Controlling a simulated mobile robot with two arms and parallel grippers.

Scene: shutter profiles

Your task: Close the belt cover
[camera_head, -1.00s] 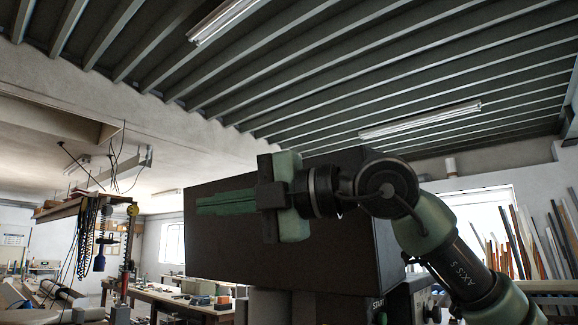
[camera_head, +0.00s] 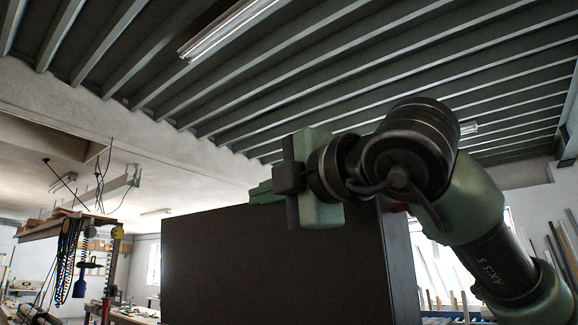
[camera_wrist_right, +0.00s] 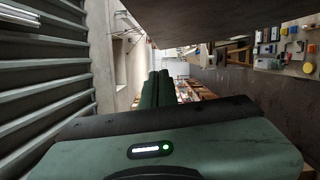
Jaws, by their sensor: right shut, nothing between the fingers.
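The belt cover appears to be the large dark box-like part (camera_head: 270,265) in the lower middle of the head view. Its front is a flat, plain dark face, and its lower part is cut off by the frame. My right gripper (camera_head: 260,191) is at the cover's top edge, with its fingers pointing left and away; their tips are partly hidden. In the right wrist view the two green fingers (camera_wrist_right: 158,88) are shut together and empty. I cannot tell whether they touch the cover. My left gripper is not in view.
A wooden rack with hanging cables and a blue tool (camera_head: 82,280) stands at the left. Workbenches lie behind it. Long bars (camera_head: 565,245) lean by the window at the right.

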